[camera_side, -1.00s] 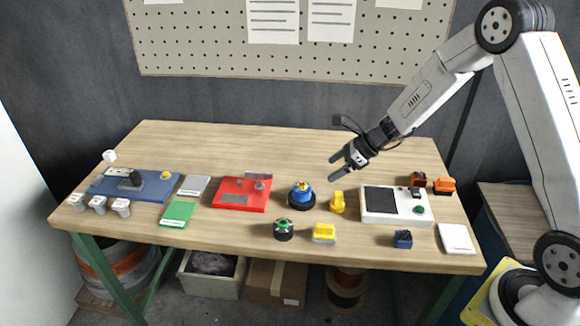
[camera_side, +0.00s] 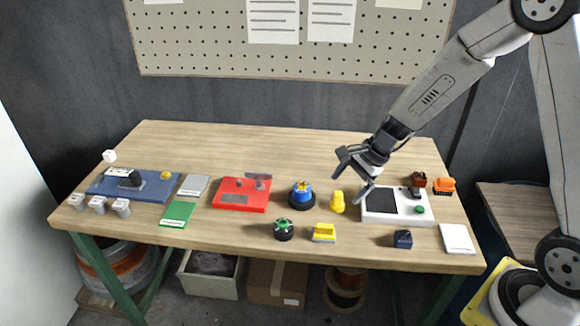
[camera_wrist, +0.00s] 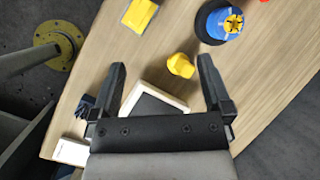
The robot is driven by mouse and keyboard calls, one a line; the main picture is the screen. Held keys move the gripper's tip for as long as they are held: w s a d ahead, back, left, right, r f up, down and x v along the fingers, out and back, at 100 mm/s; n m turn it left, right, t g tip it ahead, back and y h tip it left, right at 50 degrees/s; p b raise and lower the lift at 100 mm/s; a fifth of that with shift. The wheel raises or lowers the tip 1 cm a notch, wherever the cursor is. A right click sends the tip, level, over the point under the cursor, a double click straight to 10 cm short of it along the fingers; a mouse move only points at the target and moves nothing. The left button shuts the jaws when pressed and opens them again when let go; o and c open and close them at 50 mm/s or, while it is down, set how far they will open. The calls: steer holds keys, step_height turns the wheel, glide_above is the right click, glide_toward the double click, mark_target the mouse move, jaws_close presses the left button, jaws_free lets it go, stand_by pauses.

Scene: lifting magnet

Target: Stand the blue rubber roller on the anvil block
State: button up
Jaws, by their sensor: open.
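A round blue piece with a yellow top (camera_side: 302,195) stands on a black round base right of the table's middle. It also shows at the top of the wrist view (camera_wrist: 222,21). A small dark blue block (camera_side: 403,240) sits near the front right edge. I cannot tell for sure which piece is the blue rubber roller or the anvil block. My gripper (camera_side: 348,187) is open and empty above the table, near a yellow piece (camera_side: 338,203) and a white box with a dark panel (camera_side: 381,216). In the wrist view, the yellow piece (camera_wrist: 181,66) lies ahead, between the open fingers (camera_wrist: 163,78).
A red plate (camera_side: 240,205) and a blue plate with a dark part (camera_side: 103,188) lie to the left. A green-topped piece (camera_side: 284,231) and a yellow block (camera_side: 324,234) stand in front. Orange (camera_side: 444,186) and brown pieces stand at right. The back of the table is clear.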

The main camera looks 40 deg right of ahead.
steer(key=s+r+n+h, duration=0.1)
steer(key=s+n+h, duration=0.1)
steer(key=s+n, duration=0.4)
steer(key=s+a+r+n+h, duration=0.1)
steer(key=s+r+n+h, duration=0.1)
steer(key=s+n, duration=0.5)
steer(key=n, duration=0.5)
steer(key=shift+a+r+g+h, duration=0.15)
steer(key=shift+g+h, duration=0.15)
